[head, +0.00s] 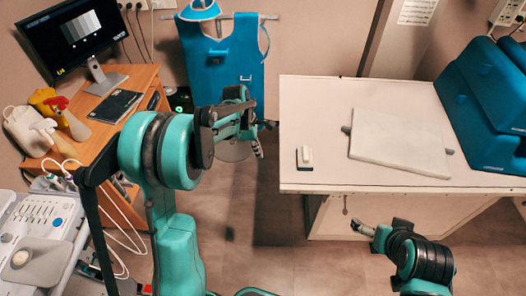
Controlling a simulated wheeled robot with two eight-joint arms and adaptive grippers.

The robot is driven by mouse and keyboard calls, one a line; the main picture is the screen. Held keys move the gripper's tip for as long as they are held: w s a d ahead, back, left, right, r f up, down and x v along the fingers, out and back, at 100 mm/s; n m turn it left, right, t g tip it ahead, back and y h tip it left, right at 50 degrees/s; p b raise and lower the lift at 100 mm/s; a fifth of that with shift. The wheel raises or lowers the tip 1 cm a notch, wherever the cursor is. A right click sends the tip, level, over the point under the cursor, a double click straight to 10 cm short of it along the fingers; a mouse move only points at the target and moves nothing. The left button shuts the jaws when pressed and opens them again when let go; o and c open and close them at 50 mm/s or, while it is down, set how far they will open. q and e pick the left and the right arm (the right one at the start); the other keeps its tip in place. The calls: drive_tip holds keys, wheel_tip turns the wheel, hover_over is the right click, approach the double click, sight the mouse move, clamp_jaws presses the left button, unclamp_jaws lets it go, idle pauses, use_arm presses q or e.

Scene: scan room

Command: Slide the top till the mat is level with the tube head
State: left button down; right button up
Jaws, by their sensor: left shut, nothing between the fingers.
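The white table top (325,110) fills the right half of the head view. A pale flat mat (400,140) lies on it, slightly turned, with small grey pieces showing at its left and right edges. I cannot make out a tube head for certain; a pale upright column (398,35) stands behind the table. My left gripper (264,138) is shut and empty, beside the table's left edge, with a small apparent gap. My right gripper (357,226) is low in front of the table's front edge; its fingers are too small to read.
A small white-and-black object (305,157) lies at the table's front left. Blue stepped blocks (485,105) stand at the right end. A blue apron (222,65) hangs behind my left arm. A desk (100,130) with a monitor (82,35) stands left.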

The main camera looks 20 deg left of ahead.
sight(325, 169)
use_arm(q)
drive_tip(key=w+d+f+b, duration=0.1)
drive_tip(key=d+f+b, duration=0.2)
drive_tip(key=d+f, duration=0.2)
drive_tip(key=shift+w+x, duration=0.3)
drive_tip(key=shift+x, duration=1.3)
drive_tip(key=shift+d, duration=0.1)
drive_tip(key=w+d, duration=0.1)
drive_tip(key=d, duration=0.5)
drive_tip(key=w+d, duration=0.2)
drive_tip(key=d, duration=0.4)
drive_tip(key=w+d, duration=0.2)
drive_tip(key=d, duration=0.4)
drive_tip(key=shift+w+d, duration=0.1)
